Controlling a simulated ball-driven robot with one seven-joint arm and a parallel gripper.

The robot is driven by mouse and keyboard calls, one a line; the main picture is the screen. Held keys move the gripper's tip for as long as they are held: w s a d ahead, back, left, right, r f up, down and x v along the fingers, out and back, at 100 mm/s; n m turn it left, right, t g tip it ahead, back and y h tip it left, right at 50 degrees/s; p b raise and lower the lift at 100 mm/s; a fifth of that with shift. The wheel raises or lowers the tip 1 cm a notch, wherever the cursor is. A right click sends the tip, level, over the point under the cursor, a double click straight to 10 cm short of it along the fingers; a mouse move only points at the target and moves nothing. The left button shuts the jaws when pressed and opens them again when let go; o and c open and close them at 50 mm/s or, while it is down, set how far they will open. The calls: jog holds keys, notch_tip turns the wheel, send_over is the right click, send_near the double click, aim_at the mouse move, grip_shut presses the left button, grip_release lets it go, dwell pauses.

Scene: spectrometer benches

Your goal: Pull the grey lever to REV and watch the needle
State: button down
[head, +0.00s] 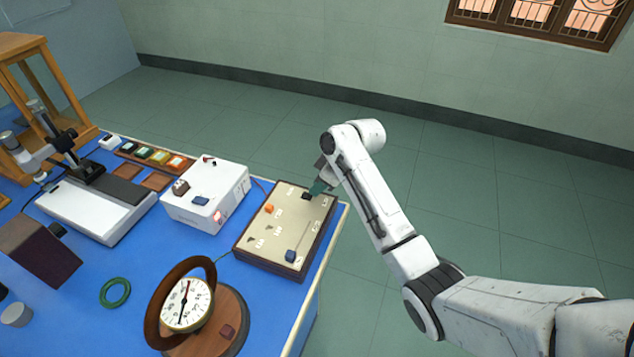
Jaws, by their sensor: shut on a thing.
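The board (268,245) is a pale panel in a dark wooden frame at the right end of the blue bench. An orange knob (269,209) and a blue knob (290,256) are elsewhere on the board. The REV marking is too small to read. The round dial (187,304) stands in a brown ring on a wooden base; its needle is near upright, its top leaning slightly right.
A white box (208,195) with small parts on top stands left of the board. A green ring (115,292) lies on the blue bench (110,265). A microscope-like instrument (75,150) is at the left. Open floor lies right of the bench edge.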

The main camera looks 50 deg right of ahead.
dwell(0.3)
jog(key=c, duration=1)
grip_release()
jog(key=shift+o, duration=0.2)
jog(key=v, duration=1)
jog(key=shift+s+r+b, duration=0.3)
jog(key=shift+b, duration=0.1)
